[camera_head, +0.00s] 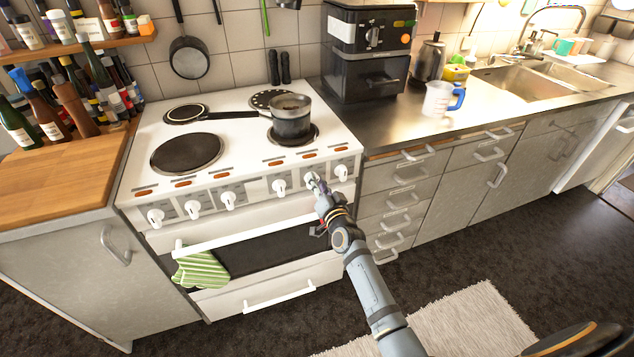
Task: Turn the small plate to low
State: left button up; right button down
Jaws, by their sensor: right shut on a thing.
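The white cooker (240,172) has a row of white knobs along its front panel. My right gripper (316,184) is at the panel, shut on the second knob from the right (310,179); its fingers hide part of it and its pointer setting cannot be read. The rightmost knob (341,171) and the third from the right (279,187) stand free beside it. A dark pot (291,118) stands on the front right plate (309,138). A small plate (187,113) at the back left is bare. My left gripper is not in view.
A large bare plate (187,153) is at the front left. The oven handle (240,235) runs below the knobs, with a green striped mitt (200,268) hanging at its left. Drawer handles (417,155) stick out right of the cooker.

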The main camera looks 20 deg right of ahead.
jog(key=shift+r+m, duration=0.1)
jog(key=shift+m, duration=0.5)
jog(key=shift+d, duration=0.1)
jog(key=shift+w, duration=0.1)
jog(key=c, duration=1.3)
grip_release()
jog(key=shift+o, duration=0.4)
